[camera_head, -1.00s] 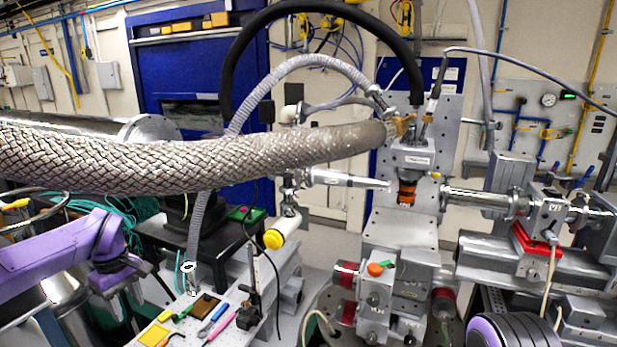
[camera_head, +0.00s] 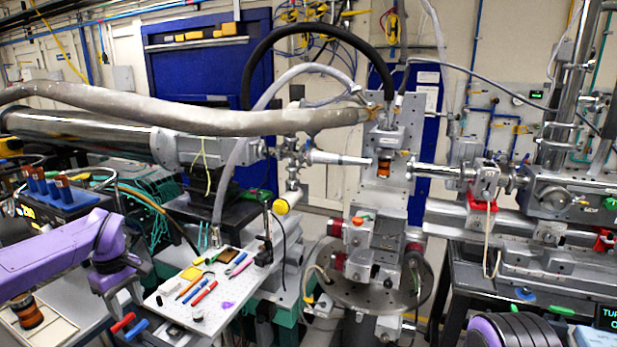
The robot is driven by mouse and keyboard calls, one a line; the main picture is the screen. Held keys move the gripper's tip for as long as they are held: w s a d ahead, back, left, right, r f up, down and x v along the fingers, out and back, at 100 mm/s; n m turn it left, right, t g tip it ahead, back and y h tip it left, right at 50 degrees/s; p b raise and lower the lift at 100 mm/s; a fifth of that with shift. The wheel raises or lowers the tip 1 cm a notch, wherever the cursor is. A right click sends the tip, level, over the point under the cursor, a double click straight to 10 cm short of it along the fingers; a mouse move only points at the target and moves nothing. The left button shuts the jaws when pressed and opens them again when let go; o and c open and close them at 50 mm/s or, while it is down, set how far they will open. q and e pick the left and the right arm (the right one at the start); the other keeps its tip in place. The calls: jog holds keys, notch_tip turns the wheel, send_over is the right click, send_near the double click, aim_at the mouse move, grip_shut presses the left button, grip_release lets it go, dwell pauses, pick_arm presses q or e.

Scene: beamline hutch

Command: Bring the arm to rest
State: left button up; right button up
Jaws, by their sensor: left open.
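My left arm (camera_head: 45,258) is purple and comes in from the left edge. It bends down at a dark joint, and my left gripper (camera_head: 126,290) is at its end, beside the left edge of the white perforated board (camera_head: 232,311). The gripper is open. Its fingertips are small and hard to make out against the clutter, and I see nothing held between them. My right gripper is out of view; only a rounded purple and dark part of my right side shows at the bottom right.
A thick hose (camera_head: 200,117) crosses above. A metal sample stage (camera_head: 372,255) stands at centre, with beamline equipment (camera_head: 520,240) to its right.

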pick_arm(q)
notch_tip(320, 180, down, 13)
jog(key=d+n+t+y+b, duration=0.2)
jog(key=d+n+t+y, duration=0.1)
jog(key=n+y, duration=0.3)
jog(key=s+d+f+m+t+b, duration=0.25)
jog(key=s+d+f, duration=0.2)
jog(key=f, duration=0.25)
jog(key=s+d+f+m+t+b, duration=0.1)
jog(key=s+d+f+m, duration=0.2)
jog(key=s+f, duration=0.4)
jog(key=s+f+m+g+h+b, duration=0.1)
jog(key=s+f, duration=0.3)
jog(key=s, duration=0.4)
jog(key=s+f+m+g+b, duration=0.1)
jog(key=s+f+m+b, duration=0.2)
jog(key=s, duration=0.5)
jog(key=s+f+m+g+h+b, duration=0.1)
jog(key=s+f+m, duration=0.2)
jog(key=s+f, duration=0.4)
jog(key=shift+s+d+h+b, duration=0.3)
jog(key=shift+s+d+b, duration=0.1)
jog(key=shift+s, duration=0.45)
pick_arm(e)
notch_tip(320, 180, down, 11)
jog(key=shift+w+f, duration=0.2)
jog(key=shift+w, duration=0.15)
